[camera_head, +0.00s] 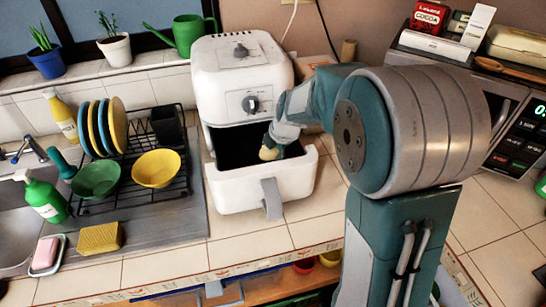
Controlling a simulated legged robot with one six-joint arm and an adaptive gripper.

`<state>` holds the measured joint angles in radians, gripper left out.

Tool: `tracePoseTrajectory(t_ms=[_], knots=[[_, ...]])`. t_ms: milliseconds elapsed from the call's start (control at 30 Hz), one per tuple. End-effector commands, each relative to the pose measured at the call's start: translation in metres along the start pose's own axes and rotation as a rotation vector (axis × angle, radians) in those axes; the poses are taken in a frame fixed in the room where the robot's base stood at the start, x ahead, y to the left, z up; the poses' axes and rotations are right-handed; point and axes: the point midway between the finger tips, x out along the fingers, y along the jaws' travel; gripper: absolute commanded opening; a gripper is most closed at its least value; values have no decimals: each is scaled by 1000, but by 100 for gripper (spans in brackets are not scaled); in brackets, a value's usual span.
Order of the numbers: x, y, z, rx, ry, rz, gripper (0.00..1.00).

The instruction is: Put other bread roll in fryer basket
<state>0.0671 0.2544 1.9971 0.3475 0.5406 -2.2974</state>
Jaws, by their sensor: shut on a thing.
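The white air fryer (238,75) stands on the tiled counter with its drawer pulled out toward the front. The fryer basket (262,190) is the dark-lined white drawer with a grey handle. My gripper (270,148) is over the basket's opening, pointing down at its right part. It is shut on a small tan bread roll (268,154), which shows at the fingertips. My arm hides part of the basket's right side. The dark inside of the basket is hard to see, and I cannot tell whether another roll lies in it.
A black dish rack (175,183) with plates and bowls stands close to the left of the basket. A green soap bottle (45,198) and a yellow sponge (99,238) are farther left. A microwave (520,130) is at the right. The counter in front of the basket is clear.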

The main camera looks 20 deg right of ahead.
Motion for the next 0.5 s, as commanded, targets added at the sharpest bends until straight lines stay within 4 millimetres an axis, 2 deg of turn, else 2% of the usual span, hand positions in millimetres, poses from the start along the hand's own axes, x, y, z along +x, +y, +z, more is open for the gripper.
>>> tracePoseTrajectory(t_ms=[100,200,500], knots=[[20,-9,0,1,2,-4,24],[29,-13,0,2,1,-2,24],[30,-14,0,0,0,-1,24]])
